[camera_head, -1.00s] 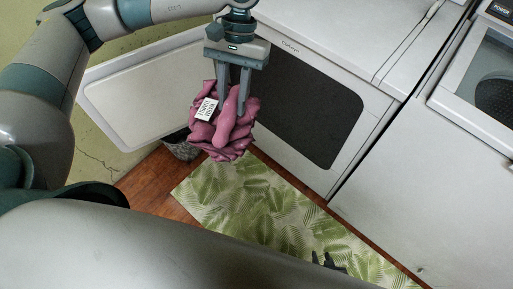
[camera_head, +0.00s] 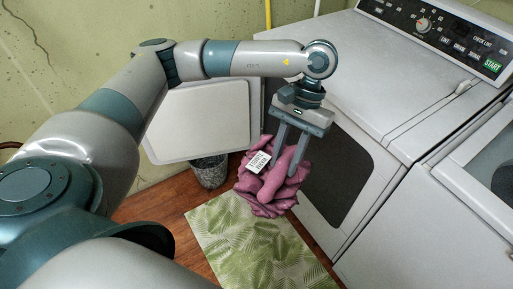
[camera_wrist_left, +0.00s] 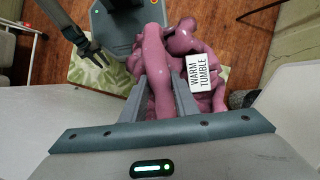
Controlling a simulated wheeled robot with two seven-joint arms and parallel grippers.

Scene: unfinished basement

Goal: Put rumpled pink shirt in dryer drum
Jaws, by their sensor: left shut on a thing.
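The rumpled pink shirt (camera_head: 268,190) hangs in a bunch from my left gripper (camera_head: 290,165), with a white label on it reading warm tumble. In the left wrist view, the shirt (camera_wrist_left: 155,50) bulges between and beyond the two fingers of my left gripper (camera_wrist_left: 160,95), which is shut on it. The dryer (camera_head: 345,75) stands to the right, its dark front opening (camera_head: 335,170) beside the gripper. The shirt is outside, in front of the opening's left edge. The drum's inside is too dark to make out. Dark fingers, apparently my right gripper (camera_wrist_left: 92,52), show in the wrist view.
The open white dryer door (camera_head: 200,120) stands left of the opening, behind my left arm. A dark speckled bin (camera_head: 209,171) is on the wooden floor below it. A green leaf-pattern mat (camera_head: 240,245) lies in front. Another white machine (camera_head: 440,215) stands at right.

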